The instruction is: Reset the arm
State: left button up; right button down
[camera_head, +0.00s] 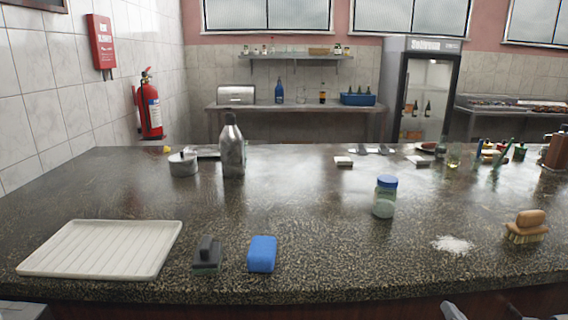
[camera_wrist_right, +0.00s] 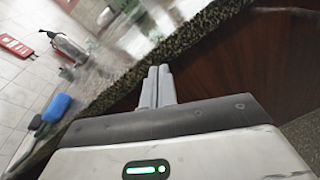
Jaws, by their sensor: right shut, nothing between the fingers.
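My right gripper (camera_wrist_right: 158,86) shows in the right wrist view with its two grey fingers together and nothing between them. It is beside the front edge of the dark speckled counter (camera_wrist_right: 190,35), next to the brown front panel (camera_wrist_right: 240,60). In the head view only small grey parts of my own body show at the bottom edge. My left gripper cannot be made out there.
The middle front is clear.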

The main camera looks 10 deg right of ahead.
jog(key=s+a+f+m+g+y, duration=0.2)
jog(key=s+a+f+m, duration=0.1)
jog(key=a+f+m, duration=0.3)
jog(key=s+a+f+m+g+y, duration=0.1)
jog(key=s+a+f+m+g, duration=0.15)
jog(key=a+f+m, duration=0.35)
jog(key=s+a+f+m+y, duration=0.2)
jog(key=a+m, duration=0.4)
jog(key=a, duration=0.1)
jog(key=s+a+f+m+y, duration=0.2)
jog(key=a+m, duration=0.5)
jog(key=shift+s+a+f+g+y, duration=0.2)
jog(key=shift+f+g+y, duration=0.1)
jog(key=shift+f+g, duration=0.05)
